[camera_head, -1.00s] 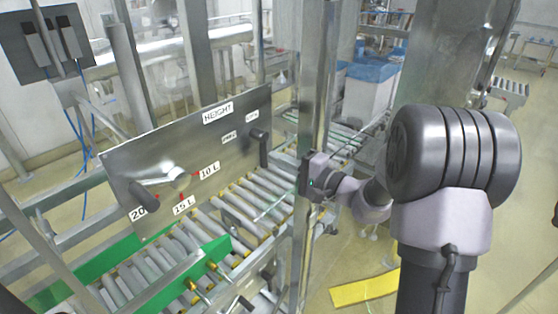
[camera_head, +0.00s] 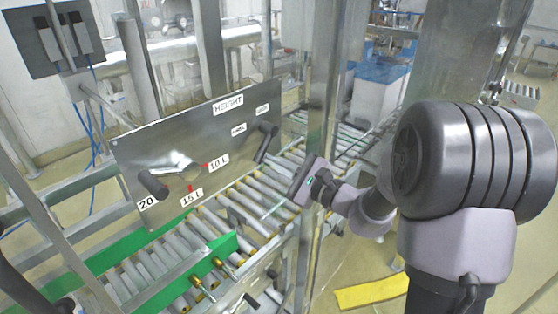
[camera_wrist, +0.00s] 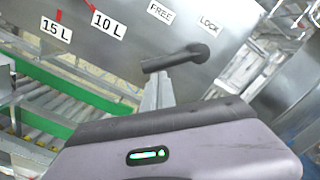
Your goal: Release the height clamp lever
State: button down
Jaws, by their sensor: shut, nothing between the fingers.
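The height clamp lever (camera_head: 265,143) is a black handle at the right end of the steel HEIGHT panel (camera_head: 190,130). In the wrist view the dark lever (camera_wrist: 178,59) lies nearly level, below the FREE (camera_wrist: 160,12) and LOCK (camera_wrist: 208,22) labels. My gripper (camera_wrist: 157,92) is shut and empty, its narrow fingers just below the lever's left part. Whether they touch it, I cannot tell. In the head view my gripper (camera_head: 303,179) is right of the lever, and its fingertips are hard to make out.
A second black-knobbed handle (camera_head: 153,184) sits on the panel's left near the 20, 15 L and 10 L labels. A roller conveyor (camera_head: 240,205) with a green side guide (camera_head: 190,268) runs below. A steel upright (camera_head: 318,110) stands close beside my gripper.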

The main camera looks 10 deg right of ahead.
jog(key=r+m, duration=0.1)
jog(key=m, duration=0.1)
jog(key=s+a+m+p, duration=0.1)
jog(key=a+r+m+p, duration=0.1)
jog(key=m, duration=0.1)
jog(key=shift+s+a+r+m, duration=0.1)
jog(key=shift+s+r+m, duration=0.2)
jog(key=shift+s, duration=0.05)
jog(key=shift+r, duration=0.15)
dwell(0.4)
jog(key=s+d+f+b, duration=0.4)
jog(key=s+d, duration=0.3)
jog(key=s, duration=0.1)
jog(key=shift+s+f, duration=0.15)
jog(key=shift+f, duration=0.1)
dwell(0.3)
